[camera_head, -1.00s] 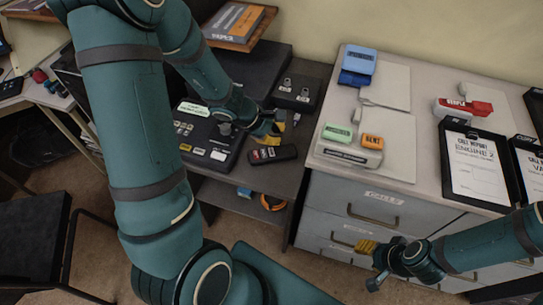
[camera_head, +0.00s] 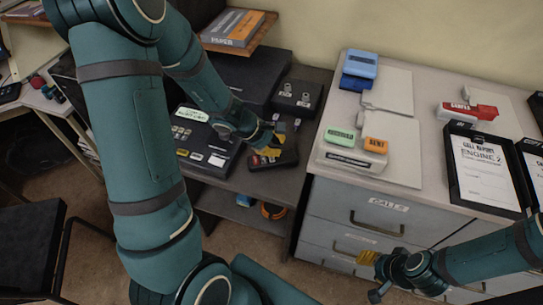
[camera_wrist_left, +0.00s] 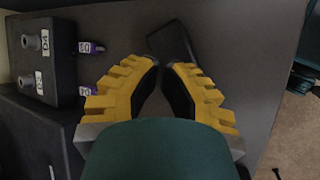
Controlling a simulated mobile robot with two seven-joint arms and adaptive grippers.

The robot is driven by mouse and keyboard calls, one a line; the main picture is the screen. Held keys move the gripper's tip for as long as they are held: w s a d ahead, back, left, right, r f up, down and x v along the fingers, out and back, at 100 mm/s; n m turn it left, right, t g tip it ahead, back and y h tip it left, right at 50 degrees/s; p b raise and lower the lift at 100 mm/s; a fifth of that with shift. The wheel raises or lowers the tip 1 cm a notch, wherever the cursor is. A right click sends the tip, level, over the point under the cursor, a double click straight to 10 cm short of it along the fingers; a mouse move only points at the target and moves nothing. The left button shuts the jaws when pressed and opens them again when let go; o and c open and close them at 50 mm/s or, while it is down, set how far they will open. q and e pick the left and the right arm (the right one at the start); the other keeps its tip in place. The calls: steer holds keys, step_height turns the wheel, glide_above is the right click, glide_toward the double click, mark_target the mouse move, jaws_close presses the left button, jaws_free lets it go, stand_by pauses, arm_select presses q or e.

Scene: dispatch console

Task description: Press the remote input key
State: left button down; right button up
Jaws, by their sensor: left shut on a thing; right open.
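A small black handset, which looks like the remote (camera_head: 288,157), lies on the dark desk near its front edge. My left gripper (camera_head: 267,150) is down over it and hides part of its top. In the left wrist view the dark handset (camera_wrist_left: 172,38) lies beyond and between the yellow fingers of the left gripper (camera_wrist_left: 166,68), which are shut on it. The input key cannot be made out. My right gripper (camera_head: 372,268) is open and empty in front of the drawer cabinet, away from the handset.
A console with buttons (camera_head: 205,153) is left. The grey cabinet (camera_head: 330,178) bears stamps and clipboards.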

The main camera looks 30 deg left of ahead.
arm_select(q)
steer(key=shift+f, duration=0.15)
stand_by(0.7)
steer(key=shift+f+b, duration=0.35)
steer(key=shift+b, duration=0.25)
steer(key=shift+f+b, duration=0.3)
steer(key=shift+b, duration=0.05)
stand_by(0.4)
steer(key=shift+r, duration=0.15)
steer(key=shift+r+p, duration=0.6)
steer(key=shift+r, duration=0.05)
step_height(320, 180, up, 5)
steer(key=p, duration=0.4)
stand_by(0.4)
